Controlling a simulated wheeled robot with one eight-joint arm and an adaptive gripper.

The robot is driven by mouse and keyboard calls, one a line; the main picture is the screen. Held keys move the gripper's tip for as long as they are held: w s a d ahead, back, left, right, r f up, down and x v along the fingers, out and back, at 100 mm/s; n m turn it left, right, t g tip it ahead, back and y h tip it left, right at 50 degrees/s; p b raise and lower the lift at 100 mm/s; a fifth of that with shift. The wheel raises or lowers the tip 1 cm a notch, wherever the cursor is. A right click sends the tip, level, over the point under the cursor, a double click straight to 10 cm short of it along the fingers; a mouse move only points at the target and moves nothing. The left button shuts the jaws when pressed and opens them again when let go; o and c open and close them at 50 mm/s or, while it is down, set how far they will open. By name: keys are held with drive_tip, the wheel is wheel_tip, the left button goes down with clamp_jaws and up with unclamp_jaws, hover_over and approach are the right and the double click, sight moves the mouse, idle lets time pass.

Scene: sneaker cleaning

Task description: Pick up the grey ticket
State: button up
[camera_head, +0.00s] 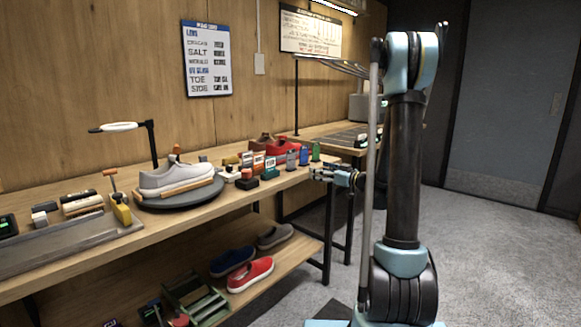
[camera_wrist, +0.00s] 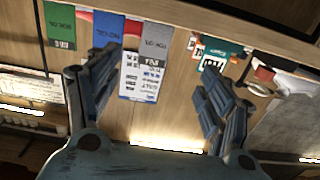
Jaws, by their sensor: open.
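The grey ticket (camera_head: 291,159) stands at the front right part of the bench, left of a blue ticket (camera_head: 304,155) and a green ticket (camera_head: 316,151). In the upside-down wrist view the grey ticket (camera_wrist: 155,42) appears upper middle, right of the blue ticket (camera_wrist: 107,32) and the green ticket (camera_wrist: 60,25). My gripper (camera_head: 318,173) is just off the bench's right front edge. In the wrist view my gripper (camera_wrist: 156,72) is open and empty, its fingers spread to either side of the grey ticket's picture position. The exact distance to the ticket cannot be told.
A teal-and-white tag (camera_head: 269,167) stands left of the grey ticket. A grey sneaker (camera_head: 175,179) rests on a dark round stand (camera_head: 180,198). Red shoes (camera_head: 283,147) sit behind the tickets. More shoes lie on the lower shelf (camera_head: 283,262). Floor in front is open.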

approach(291, 161)
drive_tip(key=x, duration=0.4)
drive_tip(key=shift+w+a+f, duration=0.15)
drive_tip(key=shift+a+f, duration=0.15)
drive_tip(key=shift+a, duration=0.05)
drive_tip(key=shift+x, duration=2.85)
drive_tip(key=shift+w+d+r, duration=0.15)
drive_tip(key=shift+w+r, duration=0.05)
drive_tip(key=shift+r, duration=0.05)
drive_tip(key=c, duration=1)
